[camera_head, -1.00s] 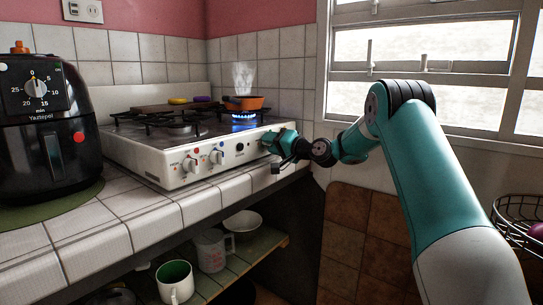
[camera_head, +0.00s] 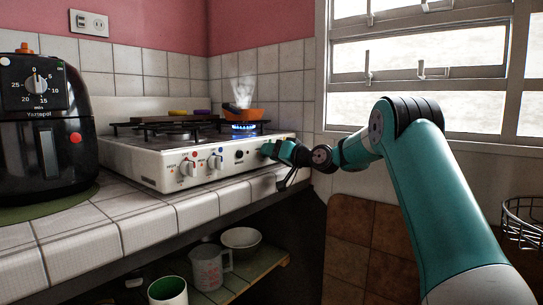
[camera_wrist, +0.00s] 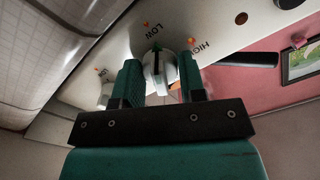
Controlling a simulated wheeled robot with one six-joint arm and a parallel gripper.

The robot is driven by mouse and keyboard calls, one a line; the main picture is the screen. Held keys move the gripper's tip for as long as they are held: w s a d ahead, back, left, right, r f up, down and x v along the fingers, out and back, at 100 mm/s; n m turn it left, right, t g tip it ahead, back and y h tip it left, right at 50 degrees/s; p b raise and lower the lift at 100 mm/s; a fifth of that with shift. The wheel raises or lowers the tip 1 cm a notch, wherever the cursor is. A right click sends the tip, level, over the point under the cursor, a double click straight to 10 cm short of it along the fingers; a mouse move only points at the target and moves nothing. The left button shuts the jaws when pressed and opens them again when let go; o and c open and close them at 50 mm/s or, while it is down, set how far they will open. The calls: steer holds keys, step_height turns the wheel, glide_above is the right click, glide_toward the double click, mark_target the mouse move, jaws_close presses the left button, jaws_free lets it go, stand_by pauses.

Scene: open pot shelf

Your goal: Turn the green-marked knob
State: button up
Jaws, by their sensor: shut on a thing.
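The white stove (camera_head: 150,165) stands on the tiled counter, with its knobs on the front panel. A red-marked knob (camera_head: 188,169) and a blue-marked knob (camera_head: 216,161) show on the left part of the panel. My gripper (camera_head: 270,149) is at the right end of the panel and covers the knob there in the head view. In the wrist view, my gripper (camera_wrist: 161,82) is shut on a white knob (camera_wrist: 157,68), with a finger on each side. LOW, HIGH and flame marks are printed around this knob.
A lit blue flame (camera_head: 243,127) burns under an orange pan (camera_head: 242,114) that gives off steam. A black air fryer (camera_head: 45,125) stands at the left. A shelf (camera_head: 250,280) with a bowl and mugs is below. A wire basket (camera_head: 522,215) is at the right.

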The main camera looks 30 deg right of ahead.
steer(key=shift+f, duration=0.1)
steer(key=o, duration=0.9)
steer(key=v, duration=1.7)
steer(key=shift+s+b, duration=0.2)
steer(key=shift+b, duration=0.15)
